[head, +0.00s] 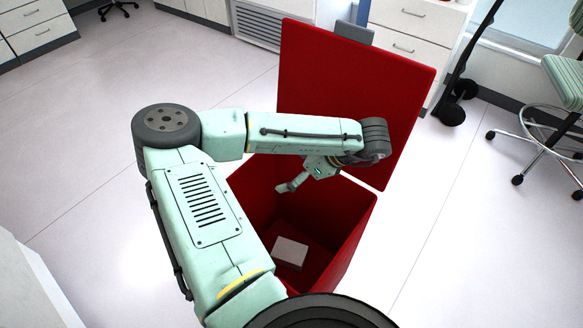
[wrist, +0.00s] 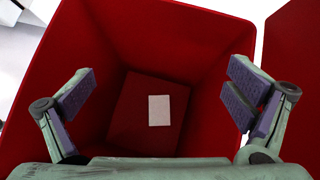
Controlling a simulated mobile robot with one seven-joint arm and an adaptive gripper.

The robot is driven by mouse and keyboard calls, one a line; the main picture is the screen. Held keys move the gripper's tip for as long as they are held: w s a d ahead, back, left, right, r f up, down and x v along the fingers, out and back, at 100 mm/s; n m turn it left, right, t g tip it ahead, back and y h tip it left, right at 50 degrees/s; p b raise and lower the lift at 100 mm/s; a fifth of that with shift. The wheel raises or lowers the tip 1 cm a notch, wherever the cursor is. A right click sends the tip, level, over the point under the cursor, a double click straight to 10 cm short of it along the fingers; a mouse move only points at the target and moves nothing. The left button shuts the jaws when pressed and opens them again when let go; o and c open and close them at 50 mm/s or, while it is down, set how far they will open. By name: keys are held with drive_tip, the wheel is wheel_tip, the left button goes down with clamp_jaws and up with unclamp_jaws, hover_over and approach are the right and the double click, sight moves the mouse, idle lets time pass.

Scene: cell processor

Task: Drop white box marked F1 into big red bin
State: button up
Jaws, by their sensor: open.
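The big red bin (head: 349,226) stands on the floor with its lid (head: 352,95) raised. A white box (head: 290,252) lies flat on the bottom inside the bin, and no marking on it can be read. My gripper (head: 291,186) is above the bin's opening. In the wrist view my gripper (wrist: 160,105) is open and empty, with its fingers wide apart. The white box (wrist: 159,110) shows between them, far below on the bin floor. My arm hides part of the bin's left side in the head view.
White drawer cabinets (head: 418,38) stand behind the bin. A green stool (head: 563,82) with a wheeled base is at the right. Pale floor (head: 80,130) is clear to the left.

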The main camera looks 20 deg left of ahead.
drive_tip(key=v, duration=1.2)
drive_tip(key=shift+s, duration=0.15)
idle(0.3)
